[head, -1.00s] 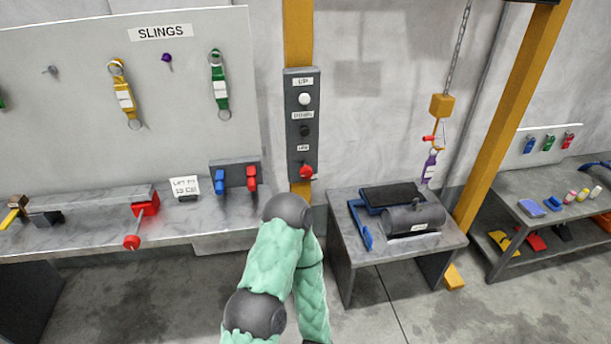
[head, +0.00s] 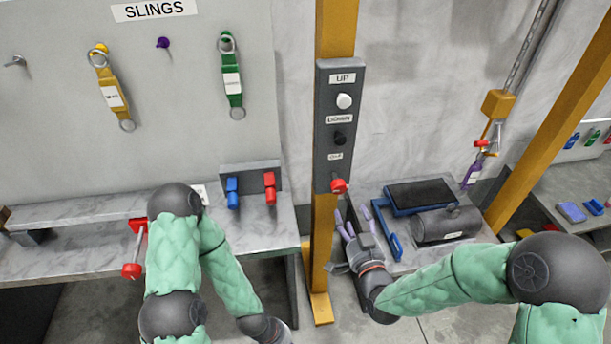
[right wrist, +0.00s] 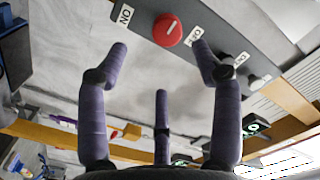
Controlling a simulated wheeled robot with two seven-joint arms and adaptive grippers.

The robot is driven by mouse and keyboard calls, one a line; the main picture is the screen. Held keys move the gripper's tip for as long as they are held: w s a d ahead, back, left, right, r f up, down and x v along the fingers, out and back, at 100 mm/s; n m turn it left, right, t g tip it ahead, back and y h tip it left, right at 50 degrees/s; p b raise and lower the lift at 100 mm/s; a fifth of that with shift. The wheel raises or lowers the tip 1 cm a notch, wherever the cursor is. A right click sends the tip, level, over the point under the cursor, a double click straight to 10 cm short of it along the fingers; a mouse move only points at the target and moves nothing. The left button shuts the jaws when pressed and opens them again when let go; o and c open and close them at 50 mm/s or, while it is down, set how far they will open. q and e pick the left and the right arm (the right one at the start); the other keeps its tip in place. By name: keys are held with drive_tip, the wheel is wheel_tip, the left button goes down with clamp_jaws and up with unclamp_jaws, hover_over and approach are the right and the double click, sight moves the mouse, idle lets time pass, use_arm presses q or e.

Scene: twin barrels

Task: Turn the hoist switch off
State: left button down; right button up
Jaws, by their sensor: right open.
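The hoist control panel (head: 322,130) is a dark upright box on a yellow post, with a white button, a black button and a red switch knob (head: 338,186) at its lower end. In the right wrist view the red knob (right wrist: 167,30) is a round disc with a pale mark, with small white labels on the panel (right wrist: 220,48) around it. My right gripper (head: 354,222) is just below the knob; its purple fingers (right wrist: 160,62) are spread and empty, with the knob beyond and between the tips. My left gripper is out of frame; its arm shows at lower left.
A low table (head: 370,190) with a blue-handled item and a dark cylinder (head: 445,224) stands behind my right arm. A chain hoist with an orange block (head: 497,103) hangs at right. The sling bench (head: 85,238) with red and blue clamps is at left.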

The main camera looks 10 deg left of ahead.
sight(340, 191)
drive_tip(key=x, duration=0.3)
drive_tip(key=b+x, duration=0.1)
drive_tip(key=x, duration=0.7)
drive_tip(key=shift+s+a+r, duration=0.1)
drive_tip(key=shift+a+r, duration=0.05)
drive_tip(key=shift+r, duration=0.25)
